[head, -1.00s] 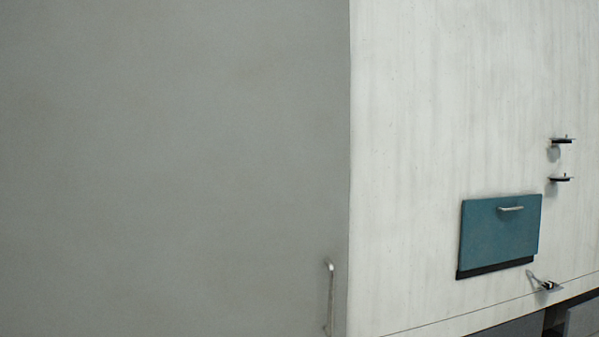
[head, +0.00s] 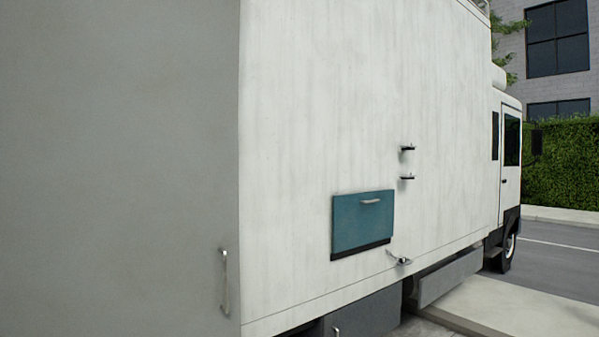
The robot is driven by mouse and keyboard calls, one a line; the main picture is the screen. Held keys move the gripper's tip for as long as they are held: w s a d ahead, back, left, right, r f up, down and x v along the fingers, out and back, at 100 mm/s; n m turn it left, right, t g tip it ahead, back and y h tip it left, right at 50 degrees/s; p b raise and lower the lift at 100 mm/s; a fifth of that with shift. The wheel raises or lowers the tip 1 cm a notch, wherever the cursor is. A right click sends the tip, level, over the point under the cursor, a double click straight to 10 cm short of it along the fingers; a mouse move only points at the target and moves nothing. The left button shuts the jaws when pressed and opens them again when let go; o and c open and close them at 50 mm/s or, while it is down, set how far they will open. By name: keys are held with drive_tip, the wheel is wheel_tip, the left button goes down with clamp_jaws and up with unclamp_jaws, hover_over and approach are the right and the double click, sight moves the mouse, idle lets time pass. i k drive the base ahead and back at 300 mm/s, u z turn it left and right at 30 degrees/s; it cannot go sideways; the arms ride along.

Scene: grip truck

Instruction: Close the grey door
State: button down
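A large flat grey door (head: 120,150) fills the left part of the head view, seen at close range. A vertical metal handle (head: 225,282) is on it near its right edge, low down. The door's right edge runs along the white truck side (head: 300,110), hiding what is behind it. I cannot tell from this angle how far the door stands open. My gripper and arm are not in view.
A teal panel (head: 362,225) with a small handle sits on the truck side, with small brackets (head: 407,148) to its right. The truck's cab (head: 510,150) is farther off. Pavement (head: 520,308), road and a hedge (head: 565,165) lie at the right.

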sight(119, 119)
drive_tip(key=z, duration=0.45)
drive_tip(key=i, duration=2.15)
drive_tip(key=u, duration=1.25)
drive_tip(key=i, duration=1.2)
drive_tip(key=u, duration=0.7)
